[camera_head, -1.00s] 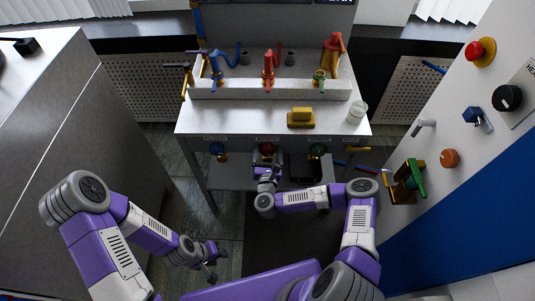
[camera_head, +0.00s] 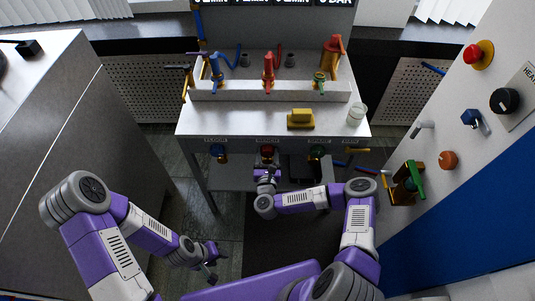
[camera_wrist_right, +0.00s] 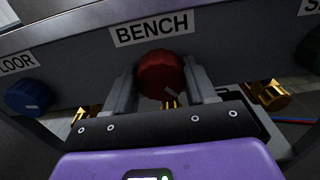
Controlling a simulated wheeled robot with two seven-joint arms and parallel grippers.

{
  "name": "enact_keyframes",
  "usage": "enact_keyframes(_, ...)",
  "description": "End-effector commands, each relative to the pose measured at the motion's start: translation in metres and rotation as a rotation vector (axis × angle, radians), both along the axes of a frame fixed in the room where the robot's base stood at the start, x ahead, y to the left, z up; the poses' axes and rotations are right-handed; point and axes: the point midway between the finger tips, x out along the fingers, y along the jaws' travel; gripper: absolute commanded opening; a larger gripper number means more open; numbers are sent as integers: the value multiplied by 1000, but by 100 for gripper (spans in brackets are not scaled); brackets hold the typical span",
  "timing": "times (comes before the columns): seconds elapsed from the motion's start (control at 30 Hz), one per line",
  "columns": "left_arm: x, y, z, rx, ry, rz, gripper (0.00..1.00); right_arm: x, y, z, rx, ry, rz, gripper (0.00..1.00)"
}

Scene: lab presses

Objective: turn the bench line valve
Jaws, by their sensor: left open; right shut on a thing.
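The bench line valve is a red round knob (camera_wrist_right: 162,75) under the white BENCH label (camera_wrist_right: 152,27) on the bench's front edge. In the head view the red knob (camera_head: 267,151) shows just beyond my right gripper (camera_head: 266,165). In the right wrist view my right gripper (camera_wrist_right: 160,88) has one finger on each side of the red knob and is shut on it. Part of the brass fitting below the knob is hidden by the gripper. My left gripper (camera_head: 209,262) is open and empty, low at the left, well away from the bench.
A blue knob (camera_wrist_right: 27,96) sits left of the red one and a green knob (camera_head: 318,151) right, both with brass fittings. A yellow block (camera_head: 300,118) and a glass beaker (camera_head: 356,114) stand on the bench top. A panel (camera_head: 460,150) with knobs stands at right.

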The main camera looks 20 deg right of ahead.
Motion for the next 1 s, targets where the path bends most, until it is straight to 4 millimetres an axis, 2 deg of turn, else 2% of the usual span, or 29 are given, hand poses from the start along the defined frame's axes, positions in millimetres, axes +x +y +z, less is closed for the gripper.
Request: enact_keyframes(1.0,0,0,45,0,0,0,43,2,4,1,-915,260,-1,26)
